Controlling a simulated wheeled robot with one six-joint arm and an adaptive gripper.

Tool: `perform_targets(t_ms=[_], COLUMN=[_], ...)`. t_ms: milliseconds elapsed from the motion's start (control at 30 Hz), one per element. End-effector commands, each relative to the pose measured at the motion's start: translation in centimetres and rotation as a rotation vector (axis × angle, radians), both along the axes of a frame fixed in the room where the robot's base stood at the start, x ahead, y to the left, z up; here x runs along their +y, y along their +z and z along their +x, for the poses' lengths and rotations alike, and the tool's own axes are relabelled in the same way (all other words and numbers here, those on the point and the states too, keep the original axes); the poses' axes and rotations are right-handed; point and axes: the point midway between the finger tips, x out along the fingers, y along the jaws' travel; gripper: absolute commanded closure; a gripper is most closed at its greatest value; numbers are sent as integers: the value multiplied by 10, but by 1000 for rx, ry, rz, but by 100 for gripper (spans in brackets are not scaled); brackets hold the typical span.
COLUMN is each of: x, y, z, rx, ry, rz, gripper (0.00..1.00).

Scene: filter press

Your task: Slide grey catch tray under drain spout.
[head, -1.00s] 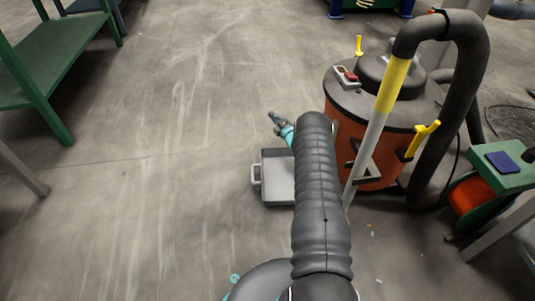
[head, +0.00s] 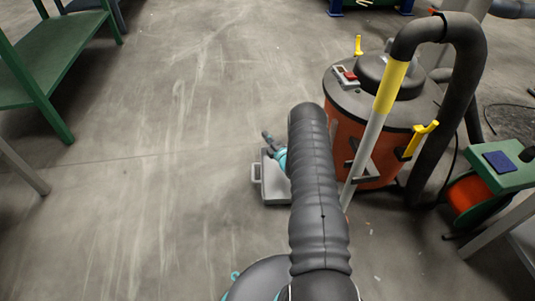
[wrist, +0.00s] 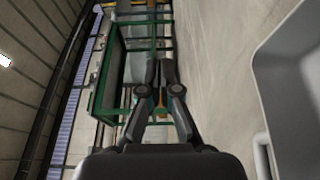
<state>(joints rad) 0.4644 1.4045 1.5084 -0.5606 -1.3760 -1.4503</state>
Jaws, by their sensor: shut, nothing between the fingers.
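The grey catch tray (head: 270,192) lies on the concrete floor left of the orange drum vacuum, with a handle on its left side. My arm hides its right part. My gripper (head: 266,136) is shut and empty above the tray's far edge, pointing up and left in the head view. In the wrist view my gripper's fingers (wrist: 161,75) are together, and the tray (wrist: 285,85) fills the right edge with its handle low down. Whether they touch I cannot tell. I cannot make out a drain spout.
The orange vacuum (head: 344,128) with its grey hose (head: 470,75) stands right of the tray. A green trolley (head: 505,175) with a red reel is at the far right. A green shelf (head: 50,62) stands upper left. The floor left of the tray is clear.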

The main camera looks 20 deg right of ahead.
Motion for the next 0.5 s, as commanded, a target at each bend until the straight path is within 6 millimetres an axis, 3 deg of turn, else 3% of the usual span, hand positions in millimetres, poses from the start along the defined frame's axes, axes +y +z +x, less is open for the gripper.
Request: perform_targets(t_ms=[500], x=[0], y=[-95], z=[0], rx=[0], ry=[0], rz=[1], gripper=[100])
